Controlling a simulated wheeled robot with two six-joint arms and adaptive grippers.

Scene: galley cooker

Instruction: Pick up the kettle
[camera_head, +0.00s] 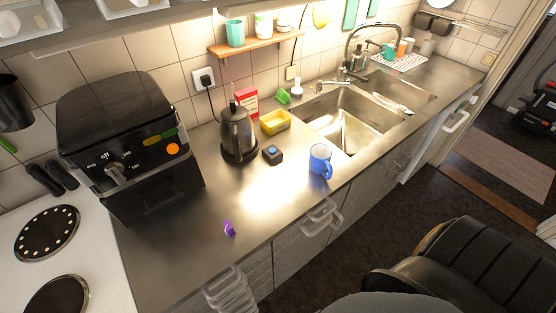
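The dark kettle (238,132) stands upright on the steel counter (265,203), between the black air fryer and the sink. Its lower end sits on a dark round base (240,154), and a cord runs up behind it to a wall socket (204,79). Neither of my grippers is in view, so nothing shows touching the kettle.
The black air fryer (130,135) stands left of the kettle. A small black box (272,154), yellow tub (275,122), red box (246,103) and blue mug (320,160) are to its right. A purple item (229,228) lies near the front edge. Hob plates (47,234) are at left.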

